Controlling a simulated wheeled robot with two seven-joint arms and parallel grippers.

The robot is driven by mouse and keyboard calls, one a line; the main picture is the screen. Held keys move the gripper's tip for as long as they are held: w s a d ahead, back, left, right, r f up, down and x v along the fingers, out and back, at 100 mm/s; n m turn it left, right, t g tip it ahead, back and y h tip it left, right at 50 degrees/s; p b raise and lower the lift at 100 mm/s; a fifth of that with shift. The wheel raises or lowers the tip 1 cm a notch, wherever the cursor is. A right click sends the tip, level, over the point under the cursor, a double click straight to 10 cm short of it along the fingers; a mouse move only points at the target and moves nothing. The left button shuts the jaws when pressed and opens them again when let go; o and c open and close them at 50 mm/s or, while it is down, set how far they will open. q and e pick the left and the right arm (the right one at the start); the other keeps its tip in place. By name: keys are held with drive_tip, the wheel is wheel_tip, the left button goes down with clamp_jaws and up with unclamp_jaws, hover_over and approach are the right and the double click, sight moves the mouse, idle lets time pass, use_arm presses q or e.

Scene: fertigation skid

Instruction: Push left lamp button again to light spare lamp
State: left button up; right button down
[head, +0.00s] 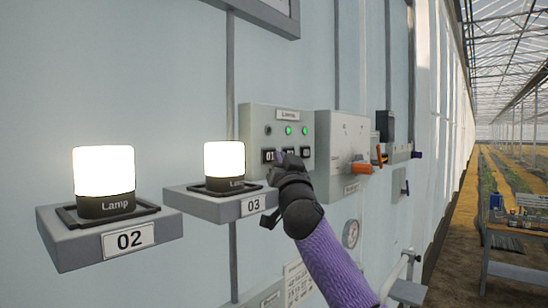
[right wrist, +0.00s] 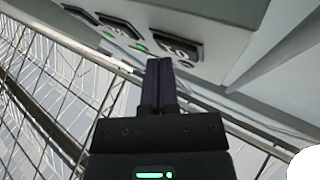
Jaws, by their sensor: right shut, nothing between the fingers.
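The grey lamp panel (head: 258,115) on the wall has three dark buttons in a row under three indicators. The left indicator (head: 268,130) is dark; the middle (head: 288,130) and right (head: 304,130) ones glow green. The left button (head: 268,156), marked 01, shows just left of my right gripper (head: 281,156), which partly hides the middle button. In the right wrist view the shut, empty fingers (right wrist: 160,65) point at the panel beside the nearest button (right wrist: 176,48). I cannot tell whether they touch anything. My left gripper is out of view.
Lamp 02 (head: 104,172) and lamp 03 (head: 224,160) glow white on grey wall shelves left of the panel. A box with an orange handle (head: 358,168) is close on the right.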

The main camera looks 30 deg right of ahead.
drive_tip(key=shift+w+a, duration=0.1)
drive_tip(key=shift+w, duration=0.15)
idle(0.8)
drive_tip(key=shift+f, duration=0.3)
drive_tip(key=s, duration=0.3)
drive_tip(key=s+d, duration=0.1)
drive_tip(key=s, duration=0.1)
drive_tip(key=shift+s+d+r+b, duration=0.1)
drive_tip(key=shift+s+r+b, duration=0.05)
drive_tip(key=shift+s+b, duration=0.25)
